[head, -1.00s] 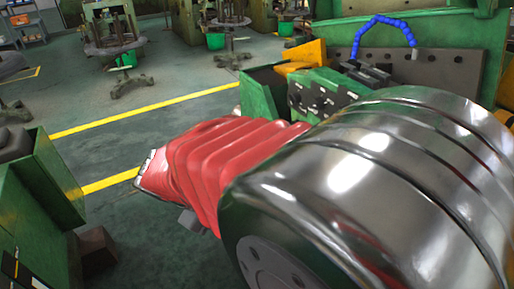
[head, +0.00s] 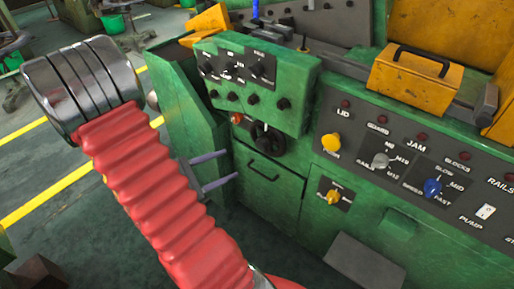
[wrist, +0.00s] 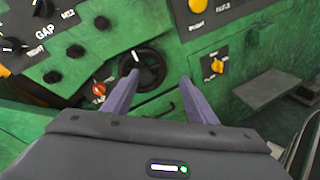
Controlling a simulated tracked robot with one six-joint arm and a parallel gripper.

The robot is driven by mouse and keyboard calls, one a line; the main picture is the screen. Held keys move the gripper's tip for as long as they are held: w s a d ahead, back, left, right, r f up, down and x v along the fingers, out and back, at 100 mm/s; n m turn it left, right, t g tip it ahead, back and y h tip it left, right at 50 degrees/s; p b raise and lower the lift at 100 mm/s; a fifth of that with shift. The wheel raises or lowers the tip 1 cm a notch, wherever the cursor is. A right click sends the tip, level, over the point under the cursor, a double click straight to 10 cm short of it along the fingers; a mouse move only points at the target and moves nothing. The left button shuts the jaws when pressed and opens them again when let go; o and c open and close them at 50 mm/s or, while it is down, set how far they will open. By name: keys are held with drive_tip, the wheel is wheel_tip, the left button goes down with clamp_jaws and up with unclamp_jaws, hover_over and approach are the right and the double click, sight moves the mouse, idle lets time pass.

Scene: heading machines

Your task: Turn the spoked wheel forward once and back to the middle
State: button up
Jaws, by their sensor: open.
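The black spoked wheel (head: 267,138) sits on the front of the green machine, just below the sloped knob panel.
A red button (wrist: 99,89) is close left of the wheel. The knob panel (head: 255,85) juts out above it. A drawer handle (head: 263,171) is below. A yellow knob (head: 333,197) and the labelled switch panel (head: 420,165) are to the right.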

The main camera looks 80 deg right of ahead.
sight(259, 147)
drive_tip(key=d+f+n+t+h, duration=0.2)
drive_tip(key=d+f+n+h, duration=0.2)
drive_tip(key=f, duration=0.4)
drive_tip(key=shift+s+d+f+n+t, duration=0.3)
drive_tip(key=shift+d+f+n, duration=0.05)
drive_tip(key=shift+d+n, duration=0.6)
drive_tip(key=shift+d, duration=0.1)
drive_tip(key=shift+x, duration=6.8)
drive_tip(key=shift+s, duration=0.1)
drive_tip(key=shift+c, duration=0.6)
clamp_jaws()
